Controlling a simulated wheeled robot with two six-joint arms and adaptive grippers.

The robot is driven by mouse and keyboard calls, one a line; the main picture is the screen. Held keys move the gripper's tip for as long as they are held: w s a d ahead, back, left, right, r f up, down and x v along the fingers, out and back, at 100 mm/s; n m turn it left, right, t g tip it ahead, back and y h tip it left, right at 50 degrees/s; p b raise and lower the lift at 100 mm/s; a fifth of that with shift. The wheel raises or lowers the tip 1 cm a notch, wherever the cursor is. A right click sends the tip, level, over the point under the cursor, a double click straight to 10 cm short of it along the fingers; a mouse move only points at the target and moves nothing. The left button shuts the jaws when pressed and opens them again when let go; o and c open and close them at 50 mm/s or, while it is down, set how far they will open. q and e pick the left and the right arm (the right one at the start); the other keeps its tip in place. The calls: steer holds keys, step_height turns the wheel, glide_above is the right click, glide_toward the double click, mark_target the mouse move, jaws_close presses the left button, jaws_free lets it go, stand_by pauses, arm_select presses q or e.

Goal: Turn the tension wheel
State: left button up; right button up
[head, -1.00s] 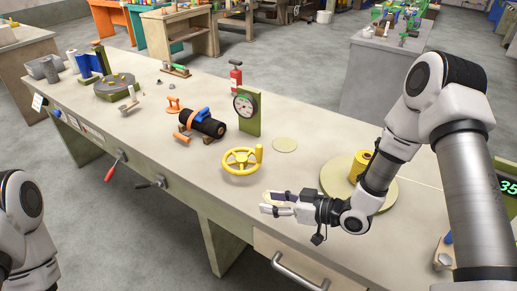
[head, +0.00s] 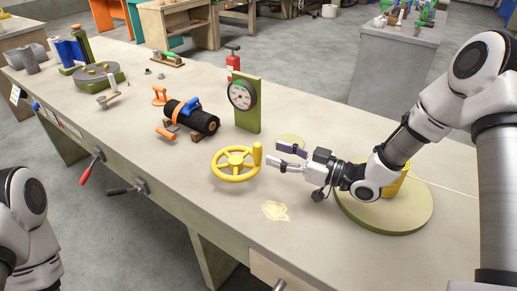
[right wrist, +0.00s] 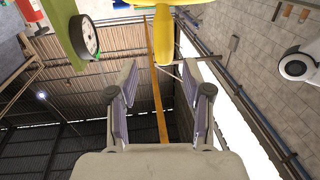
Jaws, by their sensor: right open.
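The yellow tension wheel (head: 233,177) stands at the near edge of the bench, with an upright handle knob (head: 257,153) on its right side. My right gripper (head: 274,157) is open and empty, its fingertips just right of the knob and apart from it. In the right wrist view, the yellow knob (right wrist: 163,42) shows ahead of the open fingers (right wrist: 160,78), roughly centred between them. My left gripper is out of view; only part of my left arm shows at the left edge.
A dial gauge on a green post (head: 242,97) stands behind the wheel. A black roll with blue and orange parts (head: 190,118) lies to its left. A round green disc (head: 385,212) with a yellow spool is under my right forearm. A pale patch (head: 275,211) lies on clear bench.

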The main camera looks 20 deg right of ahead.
mark_target(258, 148)
steer(key=x, duration=0.6)
steer(key=shift+s+a+r, duration=0.1)
steer(key=shift+s+a, duration=0.05)
steer(key=shift+a, duration=0.05)
jaws_close()
